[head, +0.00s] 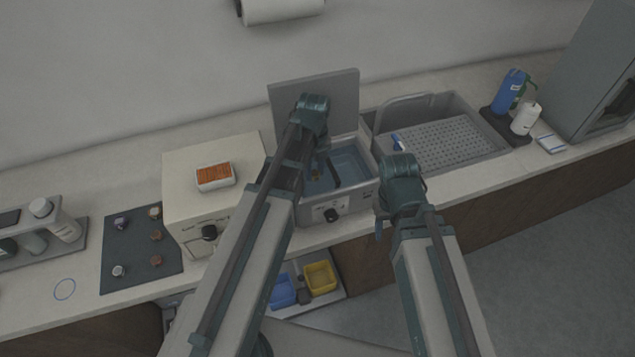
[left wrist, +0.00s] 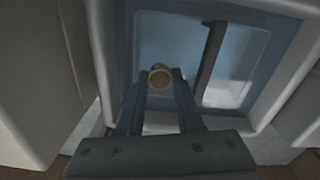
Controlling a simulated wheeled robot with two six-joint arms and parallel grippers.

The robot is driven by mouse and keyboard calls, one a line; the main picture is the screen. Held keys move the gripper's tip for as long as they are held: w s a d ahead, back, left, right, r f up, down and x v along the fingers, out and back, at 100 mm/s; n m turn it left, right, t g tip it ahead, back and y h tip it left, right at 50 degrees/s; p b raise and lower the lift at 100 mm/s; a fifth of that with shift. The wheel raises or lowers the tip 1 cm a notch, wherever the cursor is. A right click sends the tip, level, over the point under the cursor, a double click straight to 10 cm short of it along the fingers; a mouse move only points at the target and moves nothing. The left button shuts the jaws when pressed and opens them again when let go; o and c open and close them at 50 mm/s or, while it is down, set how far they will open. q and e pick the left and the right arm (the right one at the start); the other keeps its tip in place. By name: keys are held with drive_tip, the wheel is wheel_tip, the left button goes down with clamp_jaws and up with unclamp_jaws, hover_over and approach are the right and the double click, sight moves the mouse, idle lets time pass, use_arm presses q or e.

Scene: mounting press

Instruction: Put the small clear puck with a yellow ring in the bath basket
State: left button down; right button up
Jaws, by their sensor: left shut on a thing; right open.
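My left gripper (left wrist: 160,84) is shut on a small round puck with a yellow ring (left wrist: 160,77), seen between its fingertips in the left wrist view. In the head view this gripper (head: 316,172) is over the open water bath (head: 348,200), and the puck is mostly hidden by the arm. The bath lid (head: 340,95) stands raised behind it. Blue water fills the bath. A dark bar (left wrist: 209,62) lies across the bath, to the right of the puck in the wrist view. I cannot make out the basket clearly. My right gripper (head: 382,228) is open and empty in front of the counter.
A cream box (head: 240,150) with an orange-topped tray stands left of the bath. A grey sink with a perforated drainer (head: 440,145) is to the right. A dark mat (head: 140,255) with several pucks lies at left. Blue and yellow bins (head: 320,278) sit below the counter.

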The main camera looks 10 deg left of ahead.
sight(314, 187)
use_arm(q)
drive_tip(key=shift+w, duration=0.25)
wheel_tip(314, 187, up, 4)
drive_tip(key=n+p, duration=0.3)
drive_tip(key=p, duration=0.1)
drive_tip(key=shift+w+a, duration=0.1)
drive_tip(key=shift+w, duration=0.05)
drive_tip(key=shift+r+n+p, duration=0.3)
drive_tip(key=shift+n+p, duration=0.15)
drive_tip(key=shift+n, duration=0.25)
wheel_tip(314, 187, down, 10)
drive_tip(key=b, duration=1)
drive_tip(key=shift+f, duration=0.1)
drive_tip(key=shift+f, duration=0.1)
drive_tip(key=shift+f+b, duration=0.15)
drive_tip(key=shift+b, duration=0.2)
drive_tip(key=c, duration=0.6)
unclamp_jaws()
drive_tip(key=shift+o, duration=0.2)
